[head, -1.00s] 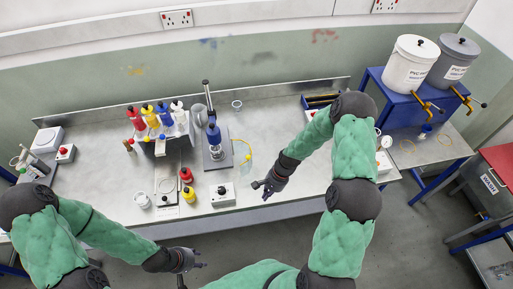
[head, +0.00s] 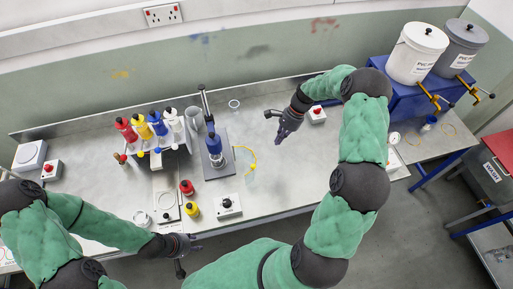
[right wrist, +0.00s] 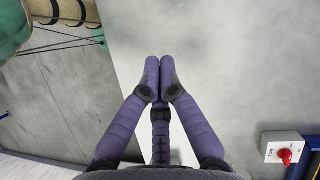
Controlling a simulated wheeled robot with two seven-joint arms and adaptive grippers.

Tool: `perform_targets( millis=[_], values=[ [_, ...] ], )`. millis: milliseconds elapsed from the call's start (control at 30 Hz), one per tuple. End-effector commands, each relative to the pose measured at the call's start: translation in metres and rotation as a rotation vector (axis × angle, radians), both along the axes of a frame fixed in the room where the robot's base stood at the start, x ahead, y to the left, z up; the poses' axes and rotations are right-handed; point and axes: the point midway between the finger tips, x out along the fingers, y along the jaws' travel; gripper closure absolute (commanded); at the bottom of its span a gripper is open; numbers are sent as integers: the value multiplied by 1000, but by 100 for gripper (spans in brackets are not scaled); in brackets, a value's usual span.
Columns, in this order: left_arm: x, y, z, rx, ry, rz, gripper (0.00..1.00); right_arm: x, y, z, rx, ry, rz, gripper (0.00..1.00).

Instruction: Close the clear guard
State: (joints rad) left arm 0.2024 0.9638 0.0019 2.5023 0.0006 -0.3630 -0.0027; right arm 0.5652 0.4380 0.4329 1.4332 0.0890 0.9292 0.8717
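A rack with several coloured bottles (head: 150,128) stands left of the gantry. A red-button box (head: 317,114) is behind my right gripper, also in the right wrist view (right wrist: 283,147).

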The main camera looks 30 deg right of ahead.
Motion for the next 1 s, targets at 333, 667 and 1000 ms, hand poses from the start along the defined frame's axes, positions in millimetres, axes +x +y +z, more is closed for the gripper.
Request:
perform_targets(
  millis=[333, 667, 1000],
  values=[
    [-1, 0, 7, -1, 3, -1, 60, -2, 17, -33, 3, 5, 0, 100],
    [-1, 0, 18, 0, 2, -1, 60, -5, 44, -87, 3, 3, -1, 100],
    [-1, 0, 32, 0, 2, -1, 60, -7, 80, -81, 0, -1, 0, 100]
  ],
)
